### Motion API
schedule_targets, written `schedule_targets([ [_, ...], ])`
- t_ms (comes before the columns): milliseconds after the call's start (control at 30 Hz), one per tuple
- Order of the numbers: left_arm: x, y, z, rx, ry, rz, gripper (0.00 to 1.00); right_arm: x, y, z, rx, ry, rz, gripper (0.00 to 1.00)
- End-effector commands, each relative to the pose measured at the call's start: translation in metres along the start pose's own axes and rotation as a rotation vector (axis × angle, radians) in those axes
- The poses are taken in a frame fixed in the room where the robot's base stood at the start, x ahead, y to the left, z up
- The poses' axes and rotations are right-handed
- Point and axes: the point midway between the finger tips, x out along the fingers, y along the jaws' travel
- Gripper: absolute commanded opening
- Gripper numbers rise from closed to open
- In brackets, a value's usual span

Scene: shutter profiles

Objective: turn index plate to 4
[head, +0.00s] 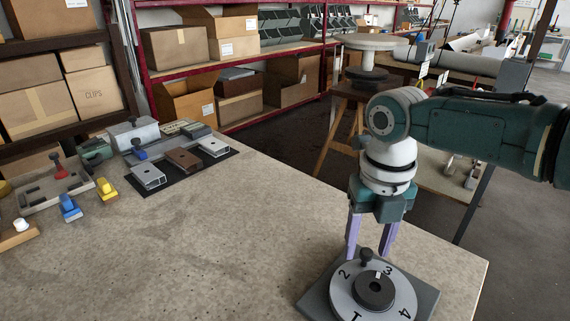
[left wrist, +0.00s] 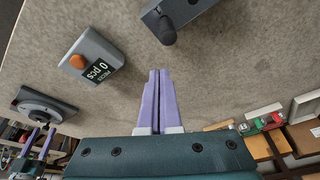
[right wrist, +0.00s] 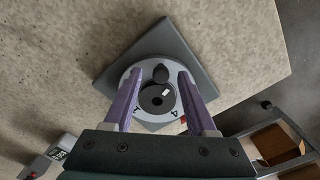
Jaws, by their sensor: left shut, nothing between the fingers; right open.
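The index plate (head: 346,295) is a light grey numbered disc with a dark hub on a dark square base (head: 425,297), at the table's front right. The figures 1, 2, 3 and 4 show on it; a white mark on the hub points towards the 3. A dark upright knob (head: 367,257) stands near the rim between 2 and 3. My right gripper (head: 370,252) is open above the plate, its fingers on either side of the knob (right wrist: 160,74). A small red mark (right wrist: 183,120) shows by the rim near the 4. My left gripper (left wrist: 158,72) is shut and empty over the table.
A grey counter box (left wrist: 92,55) with an orange button and a grey block with a dark knob (left wrist: 167,32) are near my left gripper. Metal profiles (head: 149,177) lie on a black mat at the back left. The middle of the table is clear.

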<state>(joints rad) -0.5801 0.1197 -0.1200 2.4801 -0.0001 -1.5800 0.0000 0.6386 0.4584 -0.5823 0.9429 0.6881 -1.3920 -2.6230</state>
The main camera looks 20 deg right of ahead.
Motion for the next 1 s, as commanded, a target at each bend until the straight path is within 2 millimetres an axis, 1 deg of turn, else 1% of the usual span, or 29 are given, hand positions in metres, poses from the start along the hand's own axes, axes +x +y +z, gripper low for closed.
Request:
schedule_targets([
  [100,-0.009,0.0,-0.003,0.0,0.0,0.0,0.0,-0.022,-0.001,0.001,-0.001,-0.005,0.001,0.57],
  [300,-0.015,-0.001,-0.005,0.0,0.0,0.0,0.0,-0.063,0.0,0.001,0.0,-0.005,0.001,0.57],
  [400,-0.016,-0.001,-0.005,0.0,0.0,0.0,0.0,-0.078,-0.001,0.001,0.0,-0.004,0.0,0.57],
  [500,-0.016,-0.001,-0.005,0.0,0.0,0.0,0.0,-0.089,0.0,0.001,0.0,-0.002,0.001,0.57],
  [633,-0.016,-0.001,-0.005,0.0,0.0,0.0,0.0,-0.094,0.0,0.0,0.001,-0.002,0.0,0.57],
  [1000,-0.016,-0.001,-0.005,0.0,0.0,0.0,0.0,-0.094,0.0,0.0,0.001,-0.001,0.0,0.57],
])
